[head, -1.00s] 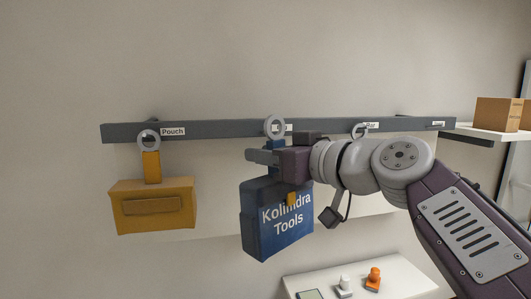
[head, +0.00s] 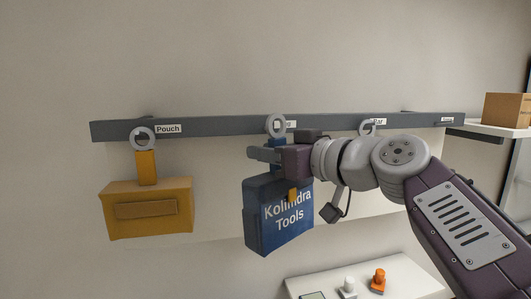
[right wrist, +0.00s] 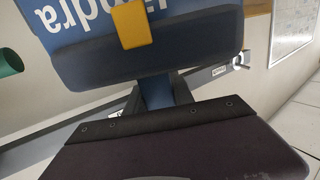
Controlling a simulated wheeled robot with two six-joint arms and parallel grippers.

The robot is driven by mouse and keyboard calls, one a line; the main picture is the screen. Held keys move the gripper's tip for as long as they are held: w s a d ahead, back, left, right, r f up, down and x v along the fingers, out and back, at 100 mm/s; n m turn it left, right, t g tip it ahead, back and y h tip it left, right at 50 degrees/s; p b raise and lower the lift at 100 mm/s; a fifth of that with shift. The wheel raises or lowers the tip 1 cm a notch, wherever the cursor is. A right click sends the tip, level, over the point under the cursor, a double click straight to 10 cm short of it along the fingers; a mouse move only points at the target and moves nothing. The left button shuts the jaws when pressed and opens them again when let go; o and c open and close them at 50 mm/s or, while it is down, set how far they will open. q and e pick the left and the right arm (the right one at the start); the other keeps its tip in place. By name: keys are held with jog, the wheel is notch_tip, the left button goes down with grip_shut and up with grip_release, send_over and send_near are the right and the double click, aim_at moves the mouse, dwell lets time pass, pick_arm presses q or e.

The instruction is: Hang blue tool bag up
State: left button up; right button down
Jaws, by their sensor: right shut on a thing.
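The blue tool bag (head: 280,218), marked "Kolindra Tools", hangs upright below the grey rail (head: 215,128). Its grey ring (head: 276,125) overlaps the rail beside a partly covered label; I cannot tell whether it is around a hook. My right gripper (head: 264,155) is shut on the blue strap between ring and bag and hides part of it. In the right wrist view the bag (right wrist: 190,60) appears upside down with a yellow tab, and its strap (right wrist: 157,92) runs into the gripper. My left gripper is out of view.
A yellow pouch (head: 146,212) hangs by its ring at the rail's left, under the "Pouch" label. A shelf with a cardboard box (head: 506,110) is at far right. A white table (head: 400,282) with small items is below.

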jog(key=shift+w+a+f, duration=0.1)
jog(key=shift+w+a, duration=0.25)
jog(key=shift+w+d, duration=0.1)
jog(key=shift+w, duration=0.05)
jog(key=shift+w+a+f, duration=0.2)
jog(key=shift+w, duration=0.55)
jog(key=shift+w+a+f, duration=0.15)
jog(key=shift+w+f, duration=0.05)
jog(key=shift+w, duration=0.5)
jog(key=shift+w+a+f+b, duration=0.1)
jog(key=shift+w+a+b, duration=0.05)
jog(key=shift+b, duration=0.2)
jog(key=shift+w, duration=0.1)
jog(key=shift+w+a+f, duration=0.15)
jog(key=shift+w+f, duration=0.1)
jog(key=shift+w, duration=0.15)
